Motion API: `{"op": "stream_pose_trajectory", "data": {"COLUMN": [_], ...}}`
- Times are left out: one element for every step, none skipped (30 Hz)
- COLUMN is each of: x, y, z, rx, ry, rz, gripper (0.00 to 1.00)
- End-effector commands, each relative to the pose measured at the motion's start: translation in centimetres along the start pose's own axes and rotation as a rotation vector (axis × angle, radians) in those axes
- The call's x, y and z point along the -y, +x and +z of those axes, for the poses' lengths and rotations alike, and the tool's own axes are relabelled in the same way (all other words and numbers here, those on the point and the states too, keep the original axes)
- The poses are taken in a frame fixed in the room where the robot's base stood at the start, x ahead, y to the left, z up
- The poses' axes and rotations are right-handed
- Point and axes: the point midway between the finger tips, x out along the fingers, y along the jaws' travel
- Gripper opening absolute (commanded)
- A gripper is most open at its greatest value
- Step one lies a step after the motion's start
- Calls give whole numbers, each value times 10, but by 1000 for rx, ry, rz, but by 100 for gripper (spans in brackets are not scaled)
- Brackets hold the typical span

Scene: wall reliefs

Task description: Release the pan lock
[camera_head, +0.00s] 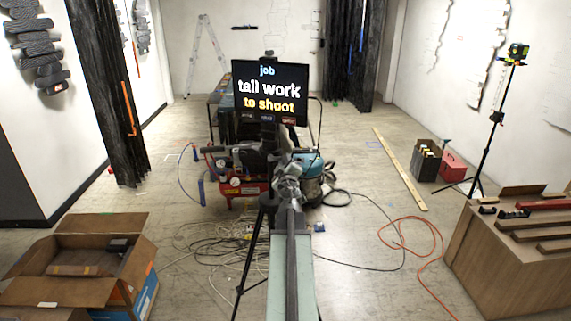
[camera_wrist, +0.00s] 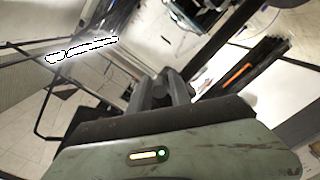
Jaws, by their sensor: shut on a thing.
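A dark screen (camera_head: 270,68) with lettering stands on a black tripod (camera_head: 249,245) in the middle of the head view. My arm reaches forward to just below the screen. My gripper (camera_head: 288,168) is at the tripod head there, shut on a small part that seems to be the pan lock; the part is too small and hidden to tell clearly. In the wrist view my gripper (camera_wrist: 172,88) shows as dark fingers close together, and what lies between them is mostly hidden.
A red compressor (camera_head: 238,188) and a teal vacuum (camera_head: 310,178) stand behind the tripod. Cables (camera_head: 215,245) and an orange hose (camera_head: 410,240) lie on the floor. An open cardboard box (camera_head: 95,255) is at left, a wooden bench (camera_head: 520,255) at right.

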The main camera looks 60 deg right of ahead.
Motion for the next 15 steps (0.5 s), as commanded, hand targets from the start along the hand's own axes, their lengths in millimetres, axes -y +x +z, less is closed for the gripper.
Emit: {"op": "stream_pose_trajectory", "data": {"x": [-4, -5, -5, -6, -6, -5, -5, -5, -6, -6, -6, -6, -6, -6, -6], "y": [0, 0, 1, 1, 1, 1, 1, 1, 1, 1, 1, 1, 2, 2, 1], "z": [-4, -5, -5, -5, -5, -4, -4, -4, -4, -4, -4, -4, -4, -4, -4], "rx": [-2, -2, -2, -2, -2, -1, -1, -1, -1, -1, -1, -1, -1, -1, 0], "ry": [-36, -58, -80, -92, -98, -101, -101, -100, -100, -99, -99, -98, -98, -98, -98], "rz": [-1, -1, -1, -1, -1, -1, -1, -1, 0, 0, 0, 0, 0, 0, 0], "gripper": [0, 0, 0, 0, 0, 0, 0, 0, 0, 0, 0, 0, 30, 38, 40]}}
